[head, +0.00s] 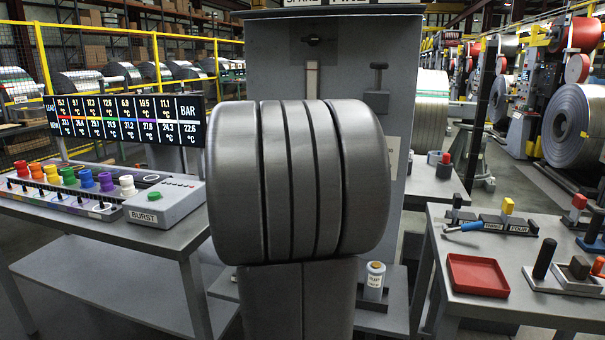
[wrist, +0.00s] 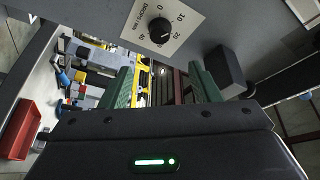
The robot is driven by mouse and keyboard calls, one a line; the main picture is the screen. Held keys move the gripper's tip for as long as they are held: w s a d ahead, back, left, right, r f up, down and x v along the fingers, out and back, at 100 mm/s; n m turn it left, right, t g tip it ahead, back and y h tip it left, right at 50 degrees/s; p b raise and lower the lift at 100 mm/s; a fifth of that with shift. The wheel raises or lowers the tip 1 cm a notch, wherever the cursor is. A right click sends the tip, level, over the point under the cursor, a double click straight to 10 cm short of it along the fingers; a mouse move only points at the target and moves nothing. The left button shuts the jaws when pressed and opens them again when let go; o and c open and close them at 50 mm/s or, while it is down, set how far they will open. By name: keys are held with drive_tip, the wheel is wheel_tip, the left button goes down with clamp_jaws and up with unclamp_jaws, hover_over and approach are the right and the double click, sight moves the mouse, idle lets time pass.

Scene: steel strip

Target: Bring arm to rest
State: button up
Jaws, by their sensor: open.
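My gripper (wrist: 163,78) shows in the wrist view. Its two green fingers stand wide apart with nothing held between them. A green light bar glows on the gripper's dark body. Beyond the fingertips is a grey panel with a black dial knob (wrist: 160,30) on a numbered white plate; the fingers appear apart from the knob. I cannot make out my gripper in the head view, where a large grey grooved rounded body blocks the middle.
In the head view, a left bench holds coloured knobs, a BURST box (head: 161,202) and a temperature display (head: 128,119). A right bench holds a red tray (head: 477,275), a blue-handled tool (head: 463,228) and several blocks. A small white canister (head: 375,280) stands at lower centre.

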drive_tip(key=w+d+r+n+t+y+p, duration=0.1)
drive_tip(key=w+d+n+t+y+p, duration=0.3)
drive_tip(key=n, duration=0.4)
drive_tip(key=w+d+r+n+t+y+p, duration=0.1)
drive_tip(key=w+d+r+n+y+p, duration=0.1)
drive_tip(key=w+d+n+p, duration=0.45)
drive_tip(key=s+a+f+n+b, duration=0.1)
drive_tip(key=s+a+f+b, duration=0.3)
drive_tip(key=s, duration=0.3)
drive_tip(key=shift+n+h, duration=0.35)
drive_tip(key=shift+h, duration=0.05)
drive_tip(key=shift+a, duration=0.1)
